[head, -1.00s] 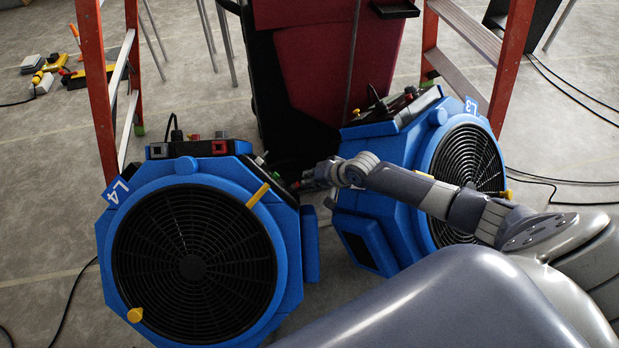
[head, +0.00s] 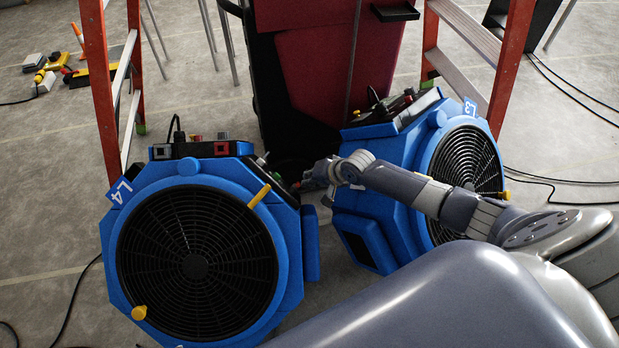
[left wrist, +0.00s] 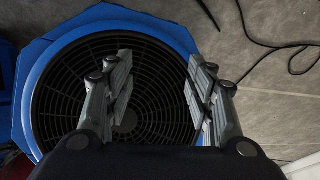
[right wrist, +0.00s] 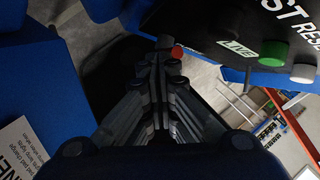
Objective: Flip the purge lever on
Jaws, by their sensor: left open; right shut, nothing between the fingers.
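No part is readable as the purge lever. A blue fan unit marked L4 (head: 290,235) stands at left, and a blue unit marked L3 (head: 375,218) at right. My right gripper (head: 303,184) is between them, by L4's upper right corner. In the right wrist view its fingers (right wrist: 160,62) are shut and empty. A red-tipped part (right wrist: 177,52) shows just beyond the fingertips; contact is unclear. A dark panel (right wrist: 240,22) reads LIVE, with a green button (right wrist: 273,53) and a white button (right wrist: 303,72). My left gripper (left wrist: 160,85) is open and empty before a fan grille (left wrist: 150,120).
Orange ladder legs (head: 97,85) and a dark red machine (head: 325,65) stand behind the units. L4 has a yellow handle (head: 259,196) at its upper right rim. Black cables (head: 75,295) lie on the floor.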

